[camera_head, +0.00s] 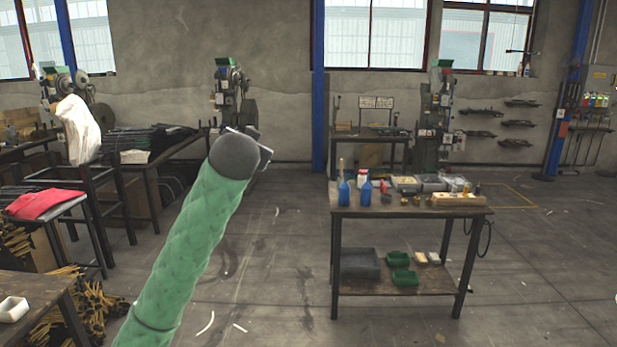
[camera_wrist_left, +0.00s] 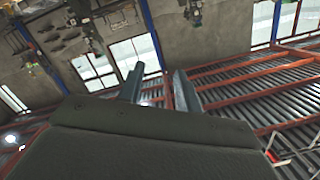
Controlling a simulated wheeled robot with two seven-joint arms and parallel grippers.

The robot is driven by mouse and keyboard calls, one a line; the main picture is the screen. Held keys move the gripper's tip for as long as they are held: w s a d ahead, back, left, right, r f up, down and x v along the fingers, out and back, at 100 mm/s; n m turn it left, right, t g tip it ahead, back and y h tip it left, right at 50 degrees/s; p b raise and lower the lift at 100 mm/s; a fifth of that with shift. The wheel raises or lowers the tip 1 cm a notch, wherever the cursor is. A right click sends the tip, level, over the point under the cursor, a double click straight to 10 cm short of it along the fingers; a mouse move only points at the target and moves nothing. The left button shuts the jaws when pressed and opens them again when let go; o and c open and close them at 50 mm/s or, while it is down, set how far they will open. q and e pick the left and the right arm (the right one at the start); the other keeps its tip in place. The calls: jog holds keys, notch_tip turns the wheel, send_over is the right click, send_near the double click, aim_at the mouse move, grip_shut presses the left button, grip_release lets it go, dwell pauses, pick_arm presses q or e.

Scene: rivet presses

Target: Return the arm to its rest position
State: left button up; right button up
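My left arm in its green sleeve rises from the bottom left of the head view, reaching forward and up over the floor. Its dark grey wrist ends at my left gripper (camera_head: 258,140), which is mostly hidden behind the wrist there. In the left wrist view the two fingers of the left gripper (camera_wrist_left: 159,72) stand apart with nothing between them. That view is tilted and shows windows, wall and ceiling beams beyond the fingers. My right arm and right gripper are not in view.
A workbench (camera_head: 400,212) with blue bottles (camera_head: 366,194) and a lower shelf stands right of the arm. A stool with a red cloth (camera_head: 46,203) and dark tables stand at left. Rivet presses (camera_head: 436,115) line the back wall. The floor (camera_head: 265,260) between is mostly clear.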

pick_arm(q)
jog(key=s+a+f+n+g, duration=0.1)
jog(key=s+f+g, duration=0.3)
jog(key=f, duration=1.2)
jog(key=s+a+f+g+h, duration=0.1)
jog(key=s+f, duration=0.6)
jog(key=f, duration=0.9)
jog(key=s+a+f+n+g, duration=0.1)
jog(key=s+f+g, duration=0.3)
jog(key=f, duration=1.2)
jog(key=s+f+g, duration=0.2)
jog(key=s+f, duration=0.7)
jog(key=s, duration=0.3)
jog(key=s+f+n+g, duration=0.1)
jog(key=s+f+g, duration=0.1)
jog(key=s+f, duration=0.7)
jog(key=s+f+g, duration=0.2)
jog(key=s+f, duration=0.8)
jog(key=s, duration=0.6)
jog(key=shift+d+h, duration=0.3)
jog(key=shift+d, duration=0.1)
